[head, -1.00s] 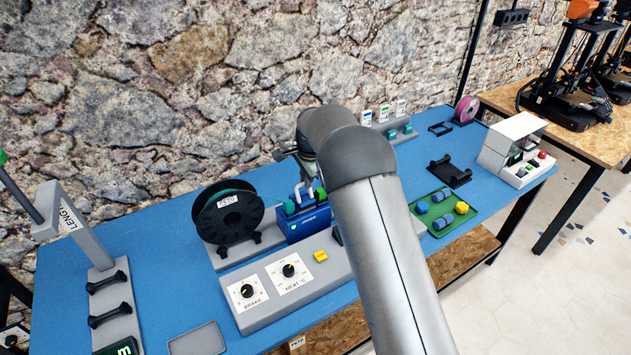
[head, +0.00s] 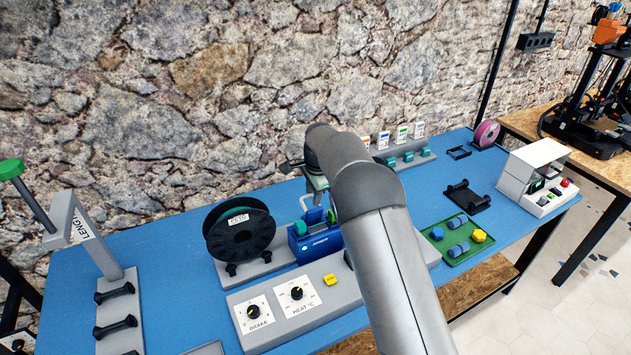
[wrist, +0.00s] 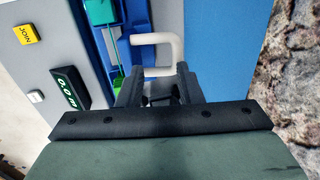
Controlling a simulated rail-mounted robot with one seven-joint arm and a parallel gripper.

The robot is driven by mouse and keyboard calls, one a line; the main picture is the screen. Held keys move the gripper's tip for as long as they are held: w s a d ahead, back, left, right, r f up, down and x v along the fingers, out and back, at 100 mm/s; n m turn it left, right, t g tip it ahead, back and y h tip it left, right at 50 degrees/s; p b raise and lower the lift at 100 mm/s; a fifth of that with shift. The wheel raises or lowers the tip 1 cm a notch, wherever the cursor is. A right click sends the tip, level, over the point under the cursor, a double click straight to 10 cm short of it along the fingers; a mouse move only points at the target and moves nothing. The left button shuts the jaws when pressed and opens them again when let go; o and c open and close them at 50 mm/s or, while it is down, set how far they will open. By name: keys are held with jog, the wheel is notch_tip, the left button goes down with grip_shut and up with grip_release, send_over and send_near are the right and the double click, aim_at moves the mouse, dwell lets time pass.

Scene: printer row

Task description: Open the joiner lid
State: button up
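The joiner (head: 318,242) is a blue box with green parts behind the grey control panel on the blue table. Its pale handle (head: 306,204) stands up at the left in the head view. In the wrist view the bent, pale handle (wrist: 160,40) lies just beyond and partly between my fingertips. Green clamp parts (wrist: 100,12) and a teal strand show beside it. My gripper (wrist: 157,78) has its two dark fingers apart, close to the handle; contact cannot be told. My arm hides most of the gripper in the head view. The lid's exact angle is unclear.
A black spool (head: 239,234) stands left of the joiner. The control panel (head: 290,306) with dials and a yellow button is in front. A green tray (head: 437,236) with coloured pieces lies to the right. The stone wall (head: 200,100) rises behind the table.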

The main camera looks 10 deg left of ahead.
notch_tip(320, 180, up, 17)
jog(key=s+d+b, duration=0.2)
jog(key=shift+s+f, duration=0.15)
jog(key=shift+s, duration=0.2)
jog(key=s+d+r+n, duration=0.2)
jog(key=s+d+n, duration=0.2)
jog(key=s+d, duration=1.25)
jog(key=s+d+f+n, duration=0.2)
jog(key=s+d+f, duration=0.1)
jog(key=s, duration=0.5)
jog(key=s+d+f+n+h, duration=0.1)
jog(key=s+d+f+n, duration=0.1)
jog(key=s+d+f, duration=0.2)
jog(key=s+d+f+n+g, duration=0.1)
jog(key=s+d+f+n, duration=0.1)
jog(key=s, duration=0.9)
jog(key=shift+s+d+f+n, duration=0.35)
jog(key=shift+d+f, duration=0.3)
jog(key=shift+d, duration=0.2)
